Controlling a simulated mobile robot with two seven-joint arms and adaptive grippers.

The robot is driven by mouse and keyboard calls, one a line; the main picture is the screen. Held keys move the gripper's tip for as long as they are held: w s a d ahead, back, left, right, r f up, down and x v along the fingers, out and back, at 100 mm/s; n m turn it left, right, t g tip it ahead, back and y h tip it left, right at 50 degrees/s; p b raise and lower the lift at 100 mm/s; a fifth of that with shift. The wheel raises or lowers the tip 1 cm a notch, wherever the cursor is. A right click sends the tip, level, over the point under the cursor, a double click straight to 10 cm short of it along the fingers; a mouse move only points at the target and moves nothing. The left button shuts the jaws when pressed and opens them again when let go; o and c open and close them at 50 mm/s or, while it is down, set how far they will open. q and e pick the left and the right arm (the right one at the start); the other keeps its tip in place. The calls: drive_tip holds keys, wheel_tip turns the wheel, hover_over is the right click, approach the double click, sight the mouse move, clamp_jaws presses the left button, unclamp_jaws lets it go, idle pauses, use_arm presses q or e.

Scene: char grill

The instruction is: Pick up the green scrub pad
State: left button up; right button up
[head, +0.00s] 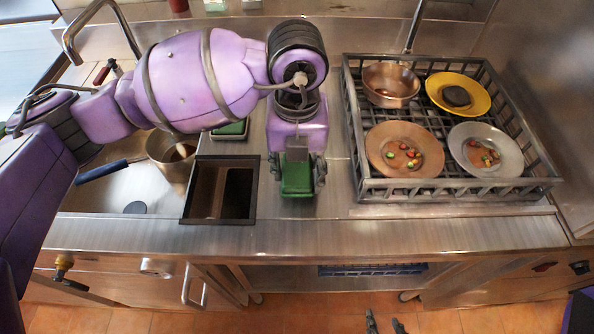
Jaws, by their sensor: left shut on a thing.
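My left gripper (297,178) points down over the front part of the steel counter, between the dark square bin opening and the dish rack. It is shut on a green scrub pad (297,172), whose green front shows between the fingers. Whether the pad touches the counter I cannot tell. Another green piece (231,128) lies farther back, partly hidden by my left arm. Two dark fingertips of my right gripper (385,325) show at the bottom edge, apart and with nothing between them.
A rack (460,192) on the right holds a copper pan (391,82) and several plates with food scraps. A dark-rimmed bin opening (222,216) lies left of the gripper. A sink with a pot (168,152) and a faucet (72,40) is at the left.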

use_arm(q)
drive_tip(key=s+r+p, duration=0.1)
drive_tip(key=s+r, duration=1)
drive_tip(key=s, duration=0.3)
use_arm(e)
drive_tip(key=shift+w+r, duration=0.2)
drive_tip(key=shift+r, duration=0.45)
